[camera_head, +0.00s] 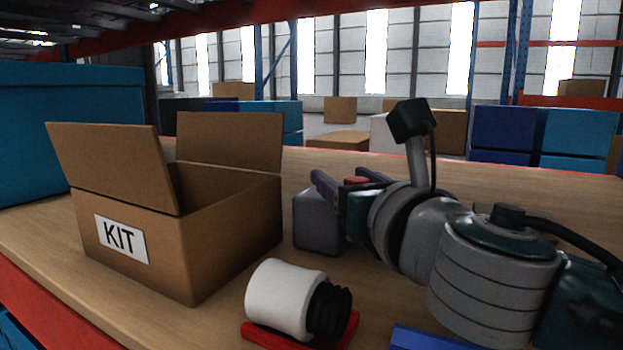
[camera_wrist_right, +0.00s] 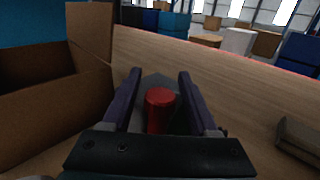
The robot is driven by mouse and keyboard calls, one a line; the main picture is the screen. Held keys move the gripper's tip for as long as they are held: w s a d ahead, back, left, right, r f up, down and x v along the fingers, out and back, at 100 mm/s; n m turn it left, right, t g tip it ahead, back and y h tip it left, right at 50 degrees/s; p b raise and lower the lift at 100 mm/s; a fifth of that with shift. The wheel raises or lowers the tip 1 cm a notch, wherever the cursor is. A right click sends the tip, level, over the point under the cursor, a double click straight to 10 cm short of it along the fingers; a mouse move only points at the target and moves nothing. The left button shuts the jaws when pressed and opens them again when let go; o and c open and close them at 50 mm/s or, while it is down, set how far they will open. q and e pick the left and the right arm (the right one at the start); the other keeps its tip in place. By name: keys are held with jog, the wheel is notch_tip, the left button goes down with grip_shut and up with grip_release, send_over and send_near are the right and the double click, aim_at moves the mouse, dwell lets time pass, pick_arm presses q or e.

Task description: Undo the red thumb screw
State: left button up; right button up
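The red thumb screw (camera_wrist_right: 160,110) stands upright on top of a grey block (camera_head: 318,222), and its red head also shows in the head view (camera_head: 357,181). My right gripper (camera_head: 341,177) is over the block. In the right wrist view its two dark purple fingers (camera_wrist_right: 160,77) lie on either side of the screw, with gaps on both sides, so it is open around the screw. The screw's lower part is partly hidden by the gripper. A white cylinder with a black threaded end (camera_head: 285,297) lies on a red holder (camera_head: 262,336). My left gripper is not in view.
An open cardboard box marked KIT (camera_head: 150,255) stands left of the block, flaps up. A blue piece (camera_head: 430,340) shows at the front edge of the view. A grey-brown bar (camera_wrist_right: 297,142) lies to the right in the wrist view. The wooden table behind the block is clear.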

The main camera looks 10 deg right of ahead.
grip_shut()
jog(key=shift+n+y, duration=0.3)
jog(key=shift+y, duration=0.1)
jog(key=shift+a+n+y, duration=0.1)
jog(key=shift+n+y, duration=0.4)
jog(key=shift+y, duration=0.1)
jog(key=shift+s+a+n+g+y, duration=0.1)
jog(key=shift+a+n+g+y, duration=0.1)
jog(key=shift+n+g+y, duration=0.75)
jog(key=y, duration=0.1)
jog(key=n+y+b, duration=0.1)
jog(key=shift+a+f+g+y, duration=0.15)
jog(key=shift+a+g+y, duration=0.1)
jog(key=shift+y, duration=0.1)
jog(key=n+g+y+b, duration=0.2)
jog(key=y+b, duration=0.1)
jog(key=n+g+y+b, duration=0.1)
jog(key=b, duration=0.1)
jog(key=shift+s+a+f+n+g, duration=0.1)
jog(key=shift+s+a+n+g, duration=0.2)
jog(key=shift+s+a+n, duration=0.1)
jog(key=shift+s+a+r+n+g+y+b, duration=0.1)
jog(key=shift+n+g+y+b, duration=0.25)
jog(key=shift+g+y+b, duration=0.15)
jog(key=shift+s+r+n+g+y+b, duration=0.1)
jog(key=shift+n+g+y+b, duration=0.25)
jog(key=shift+b, duration=0.2)
